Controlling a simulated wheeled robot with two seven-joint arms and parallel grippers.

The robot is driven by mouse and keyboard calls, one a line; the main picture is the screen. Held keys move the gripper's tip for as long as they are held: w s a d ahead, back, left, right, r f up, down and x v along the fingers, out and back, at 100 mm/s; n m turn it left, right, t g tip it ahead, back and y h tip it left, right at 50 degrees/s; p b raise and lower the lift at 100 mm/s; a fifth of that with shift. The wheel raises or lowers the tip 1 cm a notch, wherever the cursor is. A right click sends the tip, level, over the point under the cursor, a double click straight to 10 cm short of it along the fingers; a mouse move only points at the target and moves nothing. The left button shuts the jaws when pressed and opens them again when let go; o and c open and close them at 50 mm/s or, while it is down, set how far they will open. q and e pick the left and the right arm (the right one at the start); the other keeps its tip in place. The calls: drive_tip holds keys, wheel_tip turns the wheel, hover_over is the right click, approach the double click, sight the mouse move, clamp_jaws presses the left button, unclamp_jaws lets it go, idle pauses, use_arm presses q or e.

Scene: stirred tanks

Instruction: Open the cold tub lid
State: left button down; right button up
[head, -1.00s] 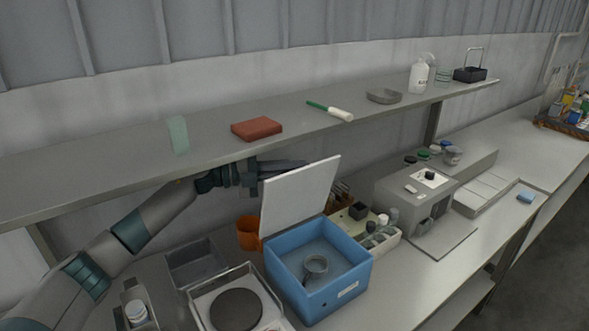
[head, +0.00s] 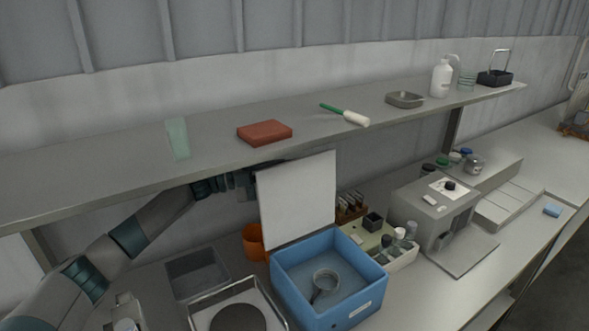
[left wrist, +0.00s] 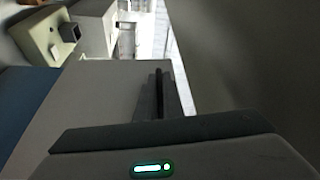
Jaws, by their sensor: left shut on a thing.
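The cold tub (head: 355,309) is a blue open box on the bench, with a small label on its front. Its pale lid (head: 297,197) stands nearly upright at the tub's back left edge, so the inside is exposed. A small grey round vessel (head: 325,281) sits inside on the tub floor. My left gripper (head: 246,184) is at the upper left edge of the lid, with its fingertips hidden behind it. In the left wrist view, the close-set fingers (left wrist: 160,95) lie against the grey lid panel (left wrist: 85,105). My right gripper is not in view.
A shelf (head: 215,150) runs just above my left gripper and the lid. An orange cup (head: 253,240), a grey bin (head: 197,271) and a device with a dark round plate (head: 238,319) stand left of the tub. A rack with jars (head: 402,255) stands close on its right.

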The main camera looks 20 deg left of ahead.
use_arm(q)
drive_tip(key=shift+w+a+f+b, duration=0.35)
drive_tip(key=shift+w+a, duration=0.1)
drive_tip(key=shift+a, duration=0.15)
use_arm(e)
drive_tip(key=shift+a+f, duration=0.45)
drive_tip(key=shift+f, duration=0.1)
use_arm(q)
drive_tip(key=c, duration=1.9)
unclamp_jaws()
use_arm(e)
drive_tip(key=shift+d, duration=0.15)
